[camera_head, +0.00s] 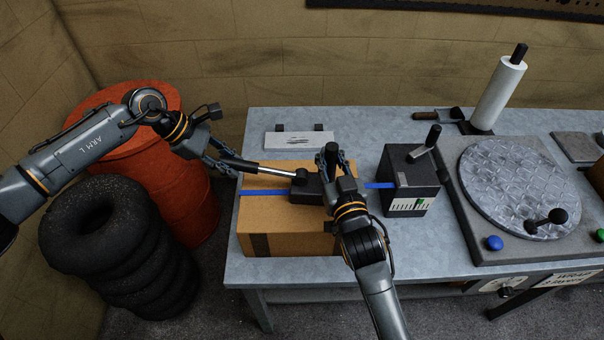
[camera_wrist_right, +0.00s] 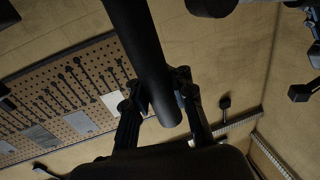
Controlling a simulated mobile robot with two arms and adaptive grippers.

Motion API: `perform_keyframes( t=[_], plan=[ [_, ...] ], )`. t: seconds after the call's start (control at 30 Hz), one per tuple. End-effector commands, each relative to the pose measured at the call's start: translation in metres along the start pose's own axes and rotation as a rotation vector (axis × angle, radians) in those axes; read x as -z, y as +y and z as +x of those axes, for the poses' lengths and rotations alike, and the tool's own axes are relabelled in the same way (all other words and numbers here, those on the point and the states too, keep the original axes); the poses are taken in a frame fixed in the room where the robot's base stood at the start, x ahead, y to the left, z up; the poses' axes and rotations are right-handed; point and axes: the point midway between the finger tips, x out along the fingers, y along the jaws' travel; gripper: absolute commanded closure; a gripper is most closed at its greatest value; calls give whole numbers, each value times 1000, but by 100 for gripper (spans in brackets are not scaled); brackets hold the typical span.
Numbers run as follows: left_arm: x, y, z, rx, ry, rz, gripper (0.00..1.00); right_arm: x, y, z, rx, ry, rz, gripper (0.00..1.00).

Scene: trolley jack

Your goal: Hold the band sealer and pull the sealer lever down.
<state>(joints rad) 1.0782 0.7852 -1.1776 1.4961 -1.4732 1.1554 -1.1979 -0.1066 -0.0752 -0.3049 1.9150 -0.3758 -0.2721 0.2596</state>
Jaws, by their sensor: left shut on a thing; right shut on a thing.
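The dark band sealer (camera_head: 305,190) sits on the cardboard box (camera_head: 285,242), on the blue band (camera_head: 262,192) that runs across the box top. Its sealer lever (camera_head: 270,171), a pale rod with a dark grip, reaches left from the sealer and lies low, near level. My left gripper (camera_head: 225,162) is shut on the lever's outer end, left of the box. My right gripper (camera_head: 332,166) is shut on the sealer's upright black handle. In the right wrist view that handle (camera_wrist_right: 148,65) stands between the fingers of the right gripper (camera_wrist_right: 160,100). The right hand hides part of the sealer.
The band runs right to a dark dispenser (camera_head: 410,182) with a crank. A turntable (camera_head: 515,185) and a white film roll (camera_head: 498,95) stand farther right. A white label plate (camera_head: 298,140) lies behind the box. Tyres (camera_head: 115,240) and orange drums (camera_head: 170,175) stand left of the table.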

Motion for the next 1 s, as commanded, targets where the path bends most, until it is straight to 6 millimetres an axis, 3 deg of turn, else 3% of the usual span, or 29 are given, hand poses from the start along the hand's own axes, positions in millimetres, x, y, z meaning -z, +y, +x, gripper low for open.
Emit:
perform_keyframes(
  t=[0.27,1.0],
  plan=[
    [-9,1,-4,13,52,12,100,0,-1,0,2,0,4,100],
    [-69,13,-37,65,474,73,100,-1,-1,0,2,-1,1,100]
  ],
)
